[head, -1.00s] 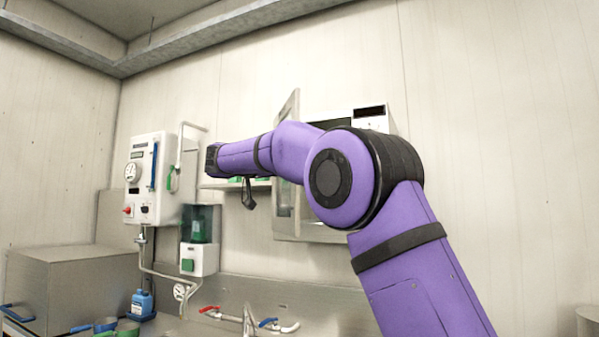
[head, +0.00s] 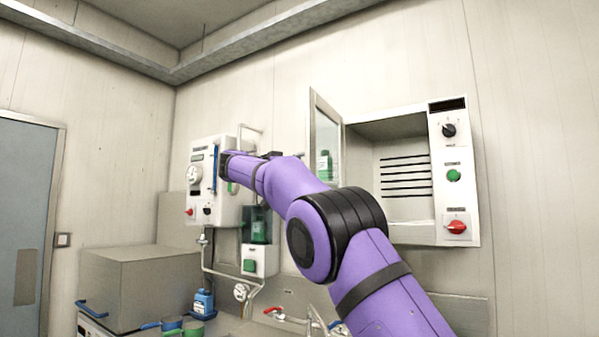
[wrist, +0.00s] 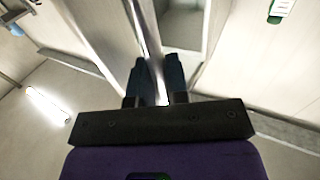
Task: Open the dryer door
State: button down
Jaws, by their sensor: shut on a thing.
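The dryer is a white wall cabinet (head: 453,145) at the right of the head view. Its glass-panelled door (head: 315,110) is swung out at its left side, and the interior with dark slots (head: 405,175) shows. My purple arm hides the lower part of the door. In the wrist view, my gripper (wrist: 155,68) has its two dark fingers closed around a thin, shiny metal bar (wrist: 143,30), which looks like part of the door. The fingertips are hidden in the head view by my own arm.
A white wall unit with a gauge (head: 208,180) and a dispenser (head: 259,260) are left of the dryer. Below are taps (head: 285,316), a blue bottle (head: 203,303) and a steel box (head: 135,290). A door (head: 20,230) stands at far left.

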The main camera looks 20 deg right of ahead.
jog(key=shift+w+a, duration=0.3)
jog(key=shift+w, duration=0.25)
jog(key=c, duration=1.1)
grip_release()
jog(key=shift+c, duration=0.2)
jog(key=s+a, duration=0.1)
jog(key=a, duration=0.9)
jog(key=shift+s+a, duration=0.35)
jog(key=shift+s, duration=0.05)
